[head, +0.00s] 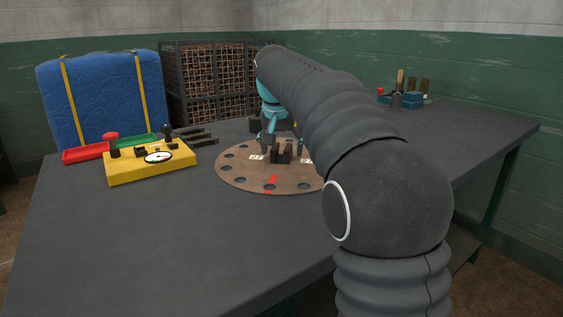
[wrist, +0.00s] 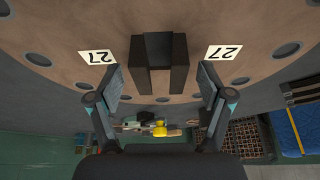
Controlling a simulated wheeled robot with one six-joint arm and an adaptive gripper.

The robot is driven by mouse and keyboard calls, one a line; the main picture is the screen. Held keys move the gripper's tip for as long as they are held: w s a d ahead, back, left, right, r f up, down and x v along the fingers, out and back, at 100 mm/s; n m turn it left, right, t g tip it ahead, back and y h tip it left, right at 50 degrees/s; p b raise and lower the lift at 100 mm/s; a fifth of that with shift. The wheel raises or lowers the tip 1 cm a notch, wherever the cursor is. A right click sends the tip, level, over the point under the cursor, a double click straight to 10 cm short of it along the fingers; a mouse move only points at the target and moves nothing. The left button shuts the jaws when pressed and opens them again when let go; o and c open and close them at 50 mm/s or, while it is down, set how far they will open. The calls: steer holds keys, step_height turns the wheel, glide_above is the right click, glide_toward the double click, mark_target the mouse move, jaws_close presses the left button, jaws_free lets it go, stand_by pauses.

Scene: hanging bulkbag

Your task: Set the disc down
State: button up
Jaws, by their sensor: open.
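The disc (head: 235,172) is brown and round with a ring of holes, a red mark near its front edge and white labels. It appears to lie flat on the dark table, partly hidden by my arm. A black upright grip block (head: 282,153) stands at its middle. In the wrist view the disc (wrist: 240,62) fills the upper part, with two "27" labels beside the grip block (wrist: 160,65). My gripper (wrist: 161,88) is open, one finger on each side of the block with clear gaps. In the head view my gripper (head: 269,136) is over the disc's far part.
A yellow box with a dial (head: 150,164), red tray (head: 85,153) and green tray (head: 138,140) stand left. A blue quilted case (head: 100,100) and wire crates (head: 210,80) stand behind. A tool holder (head: 405,99) is at the back right. The table's front left (head: 130,240) is clear.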

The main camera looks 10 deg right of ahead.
jaws_close()
stand_by(0.3)
steer(key=shift+r, duration=0.2)
